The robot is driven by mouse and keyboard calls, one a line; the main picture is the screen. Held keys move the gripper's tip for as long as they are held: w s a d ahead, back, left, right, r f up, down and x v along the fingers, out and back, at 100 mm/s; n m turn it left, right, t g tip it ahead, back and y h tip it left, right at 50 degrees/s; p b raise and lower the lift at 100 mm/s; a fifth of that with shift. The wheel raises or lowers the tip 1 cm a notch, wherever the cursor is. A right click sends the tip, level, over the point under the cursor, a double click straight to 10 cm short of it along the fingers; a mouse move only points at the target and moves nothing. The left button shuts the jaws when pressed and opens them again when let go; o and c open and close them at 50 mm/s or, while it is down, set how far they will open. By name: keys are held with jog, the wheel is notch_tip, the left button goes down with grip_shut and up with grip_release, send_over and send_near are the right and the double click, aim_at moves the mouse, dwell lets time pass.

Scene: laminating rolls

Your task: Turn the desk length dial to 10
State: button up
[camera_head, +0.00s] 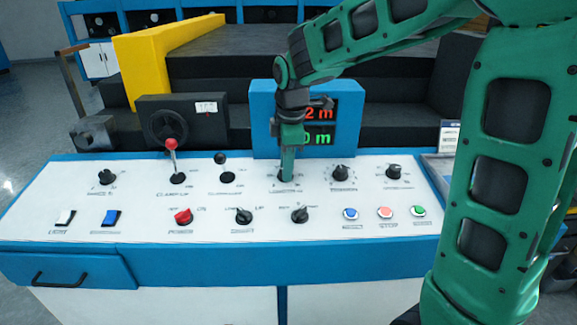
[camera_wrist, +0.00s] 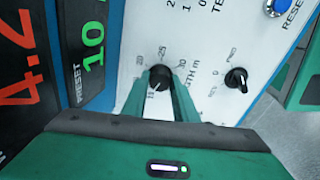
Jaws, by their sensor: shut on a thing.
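The desk's length dial is a black knob (camera_wrist: 160,77) on the white panel, with a printed scale around it and partly hidden lettering ending in "GTH m". My gripper (camera_head: 287,174) points down onto it from above and hides most of it in the head view. In the wrist view, my two green fingers (camera_wrist: 175,90) are closed on the knob. The knob's exact pointing is hard to read. A blue-framed display (camera_head: 262,125) stands behind; in the wrist view its red number (camera_wrist: 22,80) reads 4.2 and its green PRESET number (camera_wrist: 93,45) reads 10.
Other dials stand to the right, such as a black one (camera_head: 341,173). A red-topped lever (camera_head: 171,148) and a black-topped lever (camera_head: 220,160) rise at left. A red knob (camera_head: 183,216) and blue, red and green buttons (camera_head: 385,212) sit nearer the front.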

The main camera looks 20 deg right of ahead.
jog(key=shift+s+a+f+n, duration=0.1)
jog(key=shift+s+n, duration=0.05)
jog(key=shift+n, duration=0.4)
jog(key=shift+s+a+f+n, duration=0.1)
jog(key=shift+n, duration=0.45)
jog(key=o, duration=1.1)
jog(key=shift+c, duration=0.2)
jog(key=shift+w+r, duration=0.1)
jog(key=shift+d, duration=0.1)
jog(key=shift+r, duration=0.55)
notch_tip(320, 180, up, 10)
jog(key=s, duration=0.1)
jog(key=shift+s+f, duration=0.25)
jog(key=shift+s, duration=0.05)
